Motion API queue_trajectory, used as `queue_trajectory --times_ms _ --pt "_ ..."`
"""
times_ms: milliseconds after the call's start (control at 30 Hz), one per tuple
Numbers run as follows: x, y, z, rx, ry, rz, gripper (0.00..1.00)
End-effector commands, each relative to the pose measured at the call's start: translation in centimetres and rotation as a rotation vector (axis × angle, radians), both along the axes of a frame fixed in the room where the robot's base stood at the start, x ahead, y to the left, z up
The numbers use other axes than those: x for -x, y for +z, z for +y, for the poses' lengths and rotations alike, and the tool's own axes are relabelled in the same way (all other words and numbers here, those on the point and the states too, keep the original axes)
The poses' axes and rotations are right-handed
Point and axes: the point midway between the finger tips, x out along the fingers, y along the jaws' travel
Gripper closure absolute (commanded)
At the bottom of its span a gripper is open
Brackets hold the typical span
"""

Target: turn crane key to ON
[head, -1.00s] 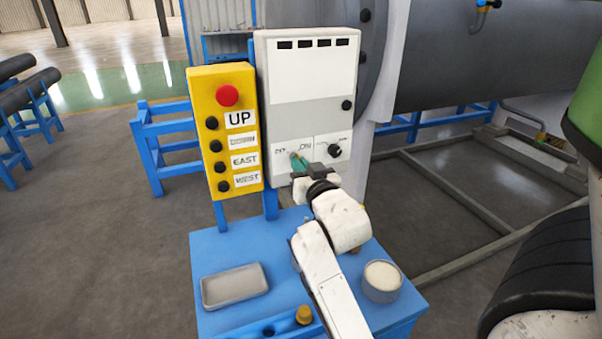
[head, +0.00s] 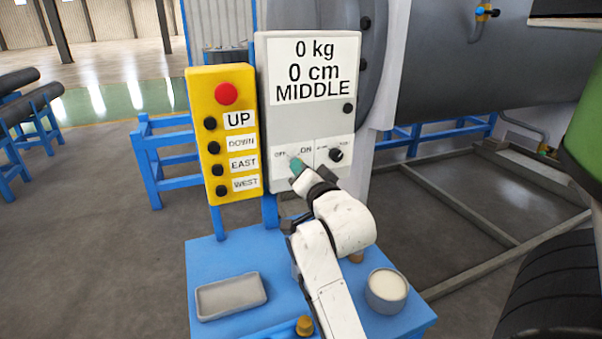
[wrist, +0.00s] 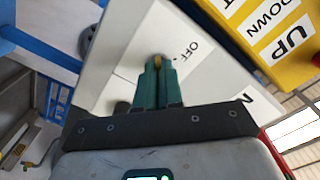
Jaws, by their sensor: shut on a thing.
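The crane key (wrist: 158,60) shows as a small brass-coloured piece between the teal fingertips in the wrist view. It sits at the OFF/ON switch on the lower left of the white control box (head: 310,115). My gripper (head: 296,165) is shut on the key, and its fingers (wrist: 158,72) reach the box face. The gripper is tilted, with its fingertips toward the upper left in the head view. The fingers hide most of the key, so its exact angle is unclear. The box display (head: 313,70) reads 0 kg, 0 cm, MIDDLE.
A yellow button panel (head: 225,135) with a red button (head: 226,94) stands close left of the box. Below is a blue table (head: 225,262) with a grey tray (head: 231,296) and a round container (head: 386,291). A black knob (head: 336,155) is right of the key.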

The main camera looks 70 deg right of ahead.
Motion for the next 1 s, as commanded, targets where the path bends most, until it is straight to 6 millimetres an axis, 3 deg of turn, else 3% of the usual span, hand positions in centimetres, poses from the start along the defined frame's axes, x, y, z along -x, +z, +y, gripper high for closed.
queue_trajectory --times_ms 500,533,767,1000 --pt "-0.03 -0.09 0.00 -0.013 0.000 -0.011 1.00" --pt "-0.03 -0.09 0.00 -0.013 0.000 -0.011 0.91" --pt "-0.01 -0.05 0.00 -0.012 0.000 -0.012 0.69" --pt "0.03 -0.03 0.03 -0.011 0.001 -0.012 0.68"
